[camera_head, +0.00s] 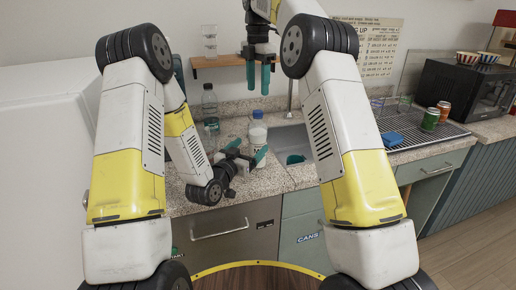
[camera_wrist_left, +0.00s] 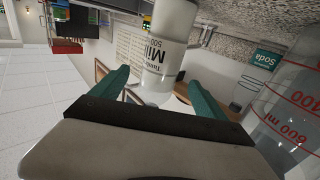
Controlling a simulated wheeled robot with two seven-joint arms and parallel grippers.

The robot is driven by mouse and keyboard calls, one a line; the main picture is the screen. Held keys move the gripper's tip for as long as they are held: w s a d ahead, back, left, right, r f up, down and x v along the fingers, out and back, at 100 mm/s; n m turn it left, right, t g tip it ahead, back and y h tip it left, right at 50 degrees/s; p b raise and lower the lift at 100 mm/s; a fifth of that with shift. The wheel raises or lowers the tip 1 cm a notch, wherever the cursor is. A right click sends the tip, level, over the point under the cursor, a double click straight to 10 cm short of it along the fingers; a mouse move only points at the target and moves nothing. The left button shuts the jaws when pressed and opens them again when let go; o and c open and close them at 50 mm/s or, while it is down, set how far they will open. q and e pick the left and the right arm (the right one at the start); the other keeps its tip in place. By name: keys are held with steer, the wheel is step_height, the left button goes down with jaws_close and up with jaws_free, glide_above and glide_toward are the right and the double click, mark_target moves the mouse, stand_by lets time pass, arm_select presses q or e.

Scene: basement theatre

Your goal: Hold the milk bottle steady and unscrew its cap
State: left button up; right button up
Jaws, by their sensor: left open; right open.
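The white milk bottle (camera_head: 258,133) with a blue cap (camera_head: 257,114) stands upright on the counter, left of the sink. My left gripper (camera_head: 247,150) is open in front of its lower part, with one teal finger toward each side. In the left wrist view the labelled bottle (camera_wrist_left: 168,48) appears upside down, ahead of and between the spread fingers (camera_wrist_left: 158,92). I cannot tell whether either finger touches it. My right gripper (camera_head: 258,76) is open and empty, pointing down above the cap with a clear gap.
A clear bottle (camera_head: 210,103) stands left of the milk bottle. A clear vessel with red markings (camera_wrist_left: 296,98) is close on the right of the wrist view. The sink (camera_head: 288,140) lies right of the bottle. A wooden shelf (camera_head: 217,61) hangs behind. Cans (camera_head: 430,119) stand far right.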

mark_target(254, 143)
arm_select(q)
steer(key=x, duration=0.6)
jaws_close()
stand_by(0.4)
